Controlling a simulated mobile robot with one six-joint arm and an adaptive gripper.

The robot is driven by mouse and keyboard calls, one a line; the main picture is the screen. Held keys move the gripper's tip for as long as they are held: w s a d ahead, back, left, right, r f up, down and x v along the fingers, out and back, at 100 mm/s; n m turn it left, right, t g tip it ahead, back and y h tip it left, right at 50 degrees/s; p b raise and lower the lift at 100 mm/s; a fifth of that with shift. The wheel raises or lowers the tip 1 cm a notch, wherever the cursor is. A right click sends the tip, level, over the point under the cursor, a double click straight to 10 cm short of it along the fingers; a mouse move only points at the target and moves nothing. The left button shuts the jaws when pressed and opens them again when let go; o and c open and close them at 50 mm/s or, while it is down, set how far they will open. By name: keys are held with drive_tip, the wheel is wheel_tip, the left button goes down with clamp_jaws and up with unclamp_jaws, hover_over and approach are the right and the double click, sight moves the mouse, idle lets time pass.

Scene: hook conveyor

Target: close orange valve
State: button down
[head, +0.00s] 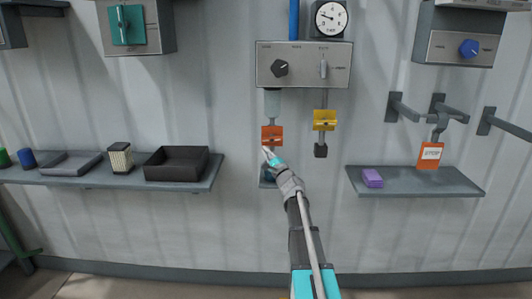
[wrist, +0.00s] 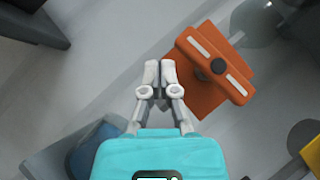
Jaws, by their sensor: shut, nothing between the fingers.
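The orange valve (head: 272,136) hangs under the grey control panel, below a clear pipe piece. In the wrist view the orange valve (wrist: 215,66) shows large, with a crossbar handle carrying white stripes and a dark centre bolt. My gripper (head: 267,152) is just below the valve in the head view. Nothing shows between the fingers. Whether they touch the valve in depth cannot be told.
A yellow valve (head: 325,120) hangs to the right of the orange one. The panel (head: 303,64) with a knob and lever is above. Shelves with a black tray (head: 177,163) and a purple block (head: 372,178) flank my arm. An orange tag (head: 430,155) hangs from a hook.

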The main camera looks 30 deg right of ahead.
drive_tip(key=s+a+f+b, duration=0.2)
drive_tip(key=s+f+b, duration=0.4)
drive_tip(key=f+b, duration=0.3)
drive_tip(key=shift+s+a+f, duration=0.3)
drive_tip(key=shift+s+f, duration=0.05)
drive_tip(key=shift+f, duration=0.1)
idle(0.6)
drive_tip(key=s+a+f+n+g+y, duration=0.25)
drive_tip(key=a+f+n+g, duration=0.2)
drive_tip(key=a, duration=0.35)
drive_tip(key=s+a+f+n+g+y, duration=0.2)
drive_tip(key=a+f+n+g+y, duration=0.15)
drive_tip(key=a+n, duration=0.4)
drive_tip(key=s+a+f+n+g+y, duration=0.25)
drive_tip(key=a+f+g, duration=0.25)
drive_tip(key=a, duration=0.5)
drive_tip(key=s+a+f+n+g+h, duration=0.4)
drive_tip(key=s+a+f+n+g, duration=0.1)
drive_tip(key=s+f, duration=0.25)
drive_tip(key=s+d+f+n+g+h, duration=0.3)
drive_tip(key=s+f+g+h, duration=0.25)
drive_tip(key=s+h, duration=0.4)
wheel_tip(320, 180, up, 22)
drive_tip(key=s+y+p, duration=0.1)
drive_tip(key=p, duration=2.1)
drive_tip(key=shift+s+d+y, duration=0.15)
drive_tip(key=shift+y, duration=0.25)
